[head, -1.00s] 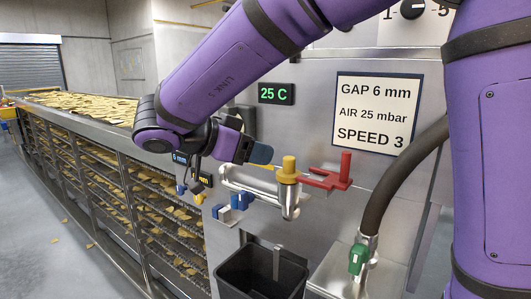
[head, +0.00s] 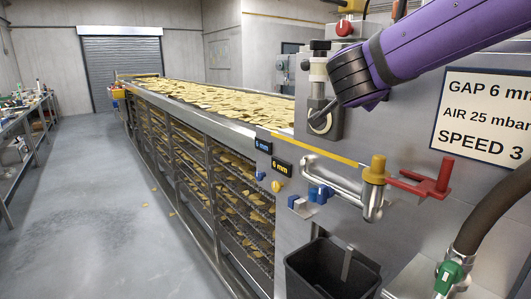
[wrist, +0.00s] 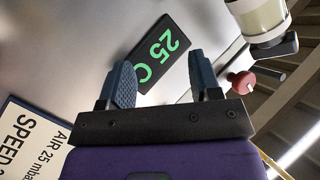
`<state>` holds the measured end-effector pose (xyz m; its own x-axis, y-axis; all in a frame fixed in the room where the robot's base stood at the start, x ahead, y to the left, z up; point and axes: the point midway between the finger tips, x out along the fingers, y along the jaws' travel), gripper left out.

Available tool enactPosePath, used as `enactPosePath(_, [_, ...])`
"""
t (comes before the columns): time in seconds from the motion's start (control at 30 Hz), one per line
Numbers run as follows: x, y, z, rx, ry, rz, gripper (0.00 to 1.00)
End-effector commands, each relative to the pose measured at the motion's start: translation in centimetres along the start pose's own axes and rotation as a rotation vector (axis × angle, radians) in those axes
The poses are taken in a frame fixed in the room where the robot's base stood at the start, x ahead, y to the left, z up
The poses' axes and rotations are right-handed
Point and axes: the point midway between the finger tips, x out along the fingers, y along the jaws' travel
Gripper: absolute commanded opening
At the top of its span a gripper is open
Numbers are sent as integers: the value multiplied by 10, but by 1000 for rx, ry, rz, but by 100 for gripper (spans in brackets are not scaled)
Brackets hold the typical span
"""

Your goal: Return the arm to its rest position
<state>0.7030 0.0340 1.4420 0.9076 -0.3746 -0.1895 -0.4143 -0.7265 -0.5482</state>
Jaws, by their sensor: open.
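My purple arm reaches in from the upper right of the head view, and its gripper is not visible there. In the wrist view my gripper (wrist: 165,88) is open, with its two dark blue-grey fingers apart and nothing between them. Beyond the fingers is a black display reading 25 C in green (wrist: 158,54), on the machine's grey panel. The gripper appears apart from the panel, though the exact gap is hard to tell.
The sign (head: 486,118) is on the panel beside a dark hose (head: 490,212). A yellow-topped pipe with a red handle (head: 425,180) juts out above a black bin (head: 330,270). A long chip conveyor (head: 215,97) runs back. Open floor (head: 105,215) lies left, beside a bench (head: 28,125).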

Motion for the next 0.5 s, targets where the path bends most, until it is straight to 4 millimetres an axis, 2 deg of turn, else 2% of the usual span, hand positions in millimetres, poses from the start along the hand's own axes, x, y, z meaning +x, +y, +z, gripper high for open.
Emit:
enactPosePath(0.1, [-9, -4, -14, -27, -65, -165, 58])
enactPosePath(0.27, [-33, 1, -18, -116, -193, -347, 58])
enactPosePath(0.37, [-52, 14, -13, -197, -292, -424, 58])
enactPosePath(0.5, [-81, 47, -2, -329, -446, -470, 58])
